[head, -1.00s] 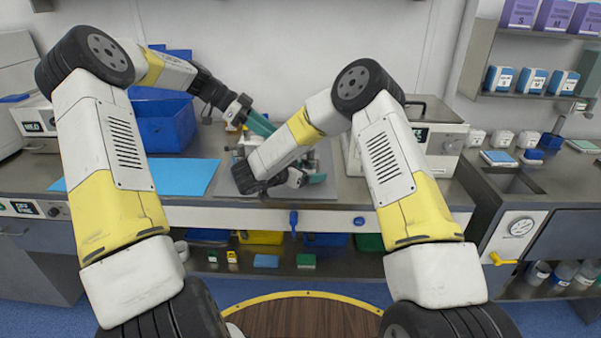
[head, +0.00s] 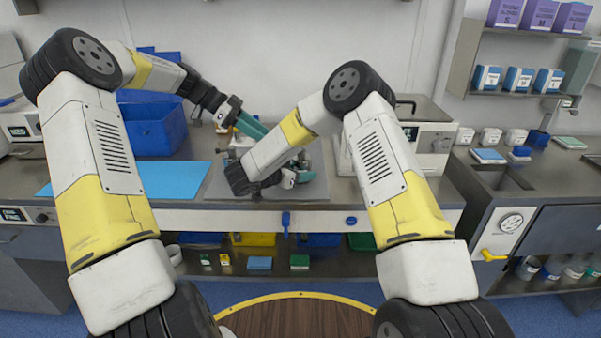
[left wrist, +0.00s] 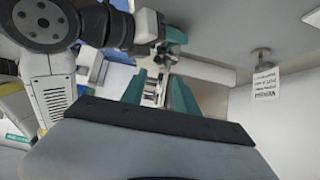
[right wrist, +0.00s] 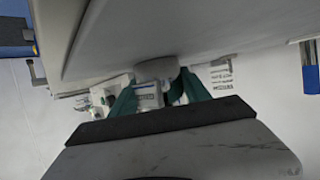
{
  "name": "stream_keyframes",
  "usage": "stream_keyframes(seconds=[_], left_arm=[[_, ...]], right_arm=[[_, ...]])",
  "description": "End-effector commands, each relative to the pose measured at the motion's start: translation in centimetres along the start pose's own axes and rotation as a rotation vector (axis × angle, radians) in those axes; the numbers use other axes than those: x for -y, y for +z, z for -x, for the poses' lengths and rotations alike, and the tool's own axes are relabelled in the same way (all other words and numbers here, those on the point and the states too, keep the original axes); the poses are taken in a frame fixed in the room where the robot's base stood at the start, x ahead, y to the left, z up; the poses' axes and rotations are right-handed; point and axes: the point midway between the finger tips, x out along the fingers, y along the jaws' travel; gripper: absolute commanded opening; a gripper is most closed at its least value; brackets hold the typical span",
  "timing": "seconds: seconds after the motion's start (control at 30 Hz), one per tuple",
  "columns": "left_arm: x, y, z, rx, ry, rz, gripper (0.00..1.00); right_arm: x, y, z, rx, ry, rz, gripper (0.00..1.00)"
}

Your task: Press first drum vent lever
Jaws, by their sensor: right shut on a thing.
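A small bench device (head: 240,142) stands on a grey mat (head: 285,193) at mid-counter, mostly hidden by my right arm. I cannot make out the vent lever or which part is the first drum. My right gripper (head: 300,175) is low beside the device. In the right wrist view its teal fingers are shut on a pale cylindrical part (right wrist: 155,72). My left gripper (head: 256,128) reaches in from the left, behind my right forearm. In the left wrist view its teal fingers stand on both sides of a metallic part (left wrist: 155,90); I cannot tell whether they grip it.
A blue bin (head: 155,130) and a light blue sheet (head: 165,180) lie left of the mat. A white boxed instrument (head: 425,140) stands close on the right. Both arms are close together over the device. Lower shelf bins sit under the counter.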

Motion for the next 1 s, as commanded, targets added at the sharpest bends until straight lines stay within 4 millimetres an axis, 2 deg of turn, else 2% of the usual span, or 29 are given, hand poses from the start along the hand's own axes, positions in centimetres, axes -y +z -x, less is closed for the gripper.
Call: stream_keyframes(seconds=[0.03,0.07,0.1,0.27,0.47,0.67,1.0], left_arm=[[0.0,0.0,0.0,0.0,0.0,0.0,0.36],[0.0,0.0,0.0,0.0,0.0,0.0,0.36],[0.0,0.0,0.0,0.0,0.0,0.0,0.32],[-0.1,-0.1,-0.5,0.025,0.009,0.038,0.01],[-0.5,-0.3,-2.6,0.167,0.024,0.267,0.0],[-0.8,-0.5,-4.5,0.374,-0.046,0.596,0.0],[-0.5,-2.1,-5.5,0.608,-0.392,1.094,0.0]], right_arm=[[0.0,0.0,0.0,0.0,0.0,0.0,0.06],[0.0,0.0,0.0,0.0,0.0,0.0,0.0],[0.0,0.0,0.0,0.0,0.0,0.0,0.0],[0.0,0.0,0.0,0.0,0.0,0.0,0.0],[0.0,0.0,0.0,0.0,0.0,0.0,0.0],[0.0,0.0,0.0,0.0,0.0,0.0,0.0],[0.0,0.0,0.0,-0.001,0.0,0.0,0.0]])
